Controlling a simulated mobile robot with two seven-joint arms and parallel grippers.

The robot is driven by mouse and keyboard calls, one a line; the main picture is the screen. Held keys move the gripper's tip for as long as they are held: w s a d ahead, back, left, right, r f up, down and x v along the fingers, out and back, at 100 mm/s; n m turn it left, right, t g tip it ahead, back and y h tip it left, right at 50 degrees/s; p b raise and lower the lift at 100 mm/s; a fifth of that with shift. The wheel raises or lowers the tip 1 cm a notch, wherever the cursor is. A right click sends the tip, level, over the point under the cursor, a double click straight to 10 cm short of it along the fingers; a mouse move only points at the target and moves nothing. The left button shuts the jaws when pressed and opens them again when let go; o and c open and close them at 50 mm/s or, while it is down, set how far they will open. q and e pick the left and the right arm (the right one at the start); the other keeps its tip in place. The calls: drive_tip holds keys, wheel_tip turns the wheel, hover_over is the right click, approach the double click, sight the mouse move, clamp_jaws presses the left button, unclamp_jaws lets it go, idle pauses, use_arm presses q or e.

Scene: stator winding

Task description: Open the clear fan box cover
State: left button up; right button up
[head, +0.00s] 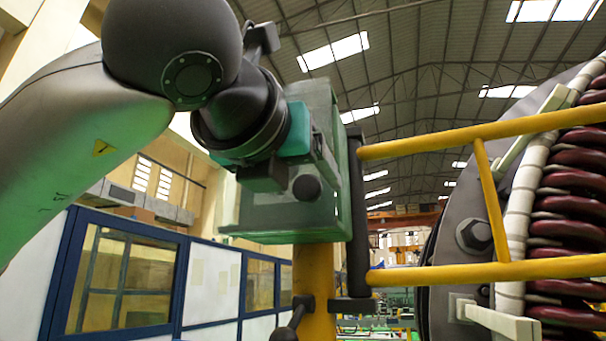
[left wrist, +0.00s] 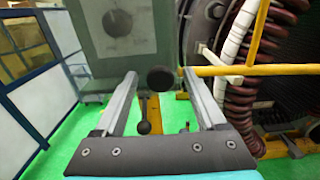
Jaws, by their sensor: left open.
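A round black knob appears between the tips; contact is unclear.
Yellow rails (head: 450,138) run right from the post (head: 314,275). A large machine with dark red coils (head: 575,205) stands at the right. A blue-framed partition (head: 180,275) is at the left. Green floor (left wrist: 55,135) shows below the gripper.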

use_arm(q)
drive_tip(key=shift+w+d, duration=0.1)
drive_tip(key=shift+w, duration=0.15)
clamp_jaws()
idle(0.5)
idle(0.9)
